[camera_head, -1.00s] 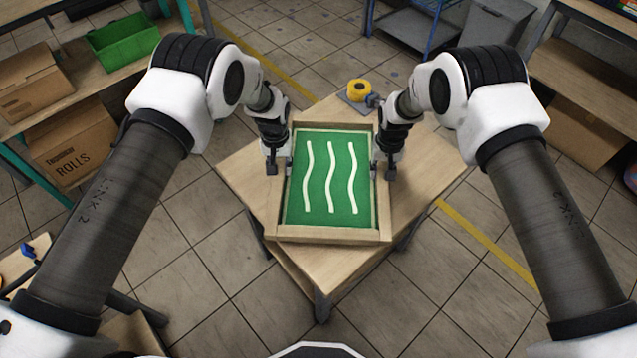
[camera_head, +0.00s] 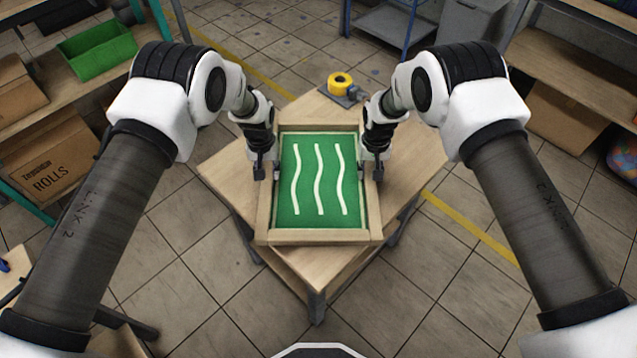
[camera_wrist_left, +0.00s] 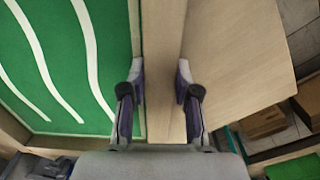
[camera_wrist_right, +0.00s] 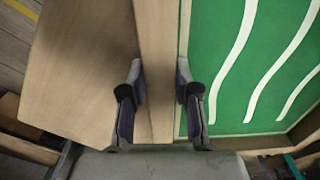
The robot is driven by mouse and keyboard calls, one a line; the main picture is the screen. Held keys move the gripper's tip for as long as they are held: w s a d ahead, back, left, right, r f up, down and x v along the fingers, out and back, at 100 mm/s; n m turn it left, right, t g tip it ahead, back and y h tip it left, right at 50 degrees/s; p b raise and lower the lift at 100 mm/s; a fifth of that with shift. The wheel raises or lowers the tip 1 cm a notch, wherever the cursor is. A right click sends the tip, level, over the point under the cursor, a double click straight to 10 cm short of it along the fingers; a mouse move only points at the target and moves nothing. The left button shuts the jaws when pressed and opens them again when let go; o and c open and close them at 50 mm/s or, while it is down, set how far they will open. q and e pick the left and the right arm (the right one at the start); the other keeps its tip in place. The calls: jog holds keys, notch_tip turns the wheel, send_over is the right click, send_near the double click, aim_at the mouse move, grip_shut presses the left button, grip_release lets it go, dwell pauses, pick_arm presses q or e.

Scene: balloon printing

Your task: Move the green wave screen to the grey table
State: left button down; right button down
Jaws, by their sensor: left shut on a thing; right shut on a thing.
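The green wave screen (camera_head: 319,185) is a wooden frame around a green panel with three wavy white lines. It is over a light wooden table (camera_head: 225,178) in the middle of the head view; I cannot tell whether it touches the top. My left gripper (camera_head: 267,172) is shut on its left frame side, which shows between the fingers in the left wrist view (camera_wrist_left: 160,90). My right gripper (camera_head: 373,170) is shut on the right frame side, also seen in the right wrist view (camera_wrist_right: 159,90). No table is clearly grey in these views.
A shelf at left holds a green bin (camera_head: 97,50) and a ROLLS box (camera_head: 47,170). A blue metal rack (camera_head: 385,28) stands at the back. Tiled floor is open around the table.

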pick_arm(q)
jog(key=c, duration=1.3)
grip_release()
jog(key=shift+w+f, duration=0.1)
jog(key=shift+f, duration=0.5)
pick_arm(e)
jog(key=c, duration=1.3)
grip_release()
jog(key=shift+w+f, duration=0.1)
jog(key=shift+f, duration=0.5)
pick_arm(q)
jog(key=o, duration=0.5)
jog(key=shift+d+r, duration=0.1)
jog(key=shift+r, duration=0.1)
jog(key=shift+c, duration=0.2)
pick_arm(e)
jog(key=o, duration=0.5)
jog(key=shift+r, duration=0.2)
jog(key=shift+c, duration=0.2)
pick_arm(q)
jog(key=shift+r, duration=0.1)
pick_arm(e)
jog(key=shift+r, duration=0.1)
jog(key=shift+r, duration=0.1)
pick_arm(q)
notch_tip(320, 180, up, 12)
pick_arm(e)
notch_tip(320, 180, up, 12)
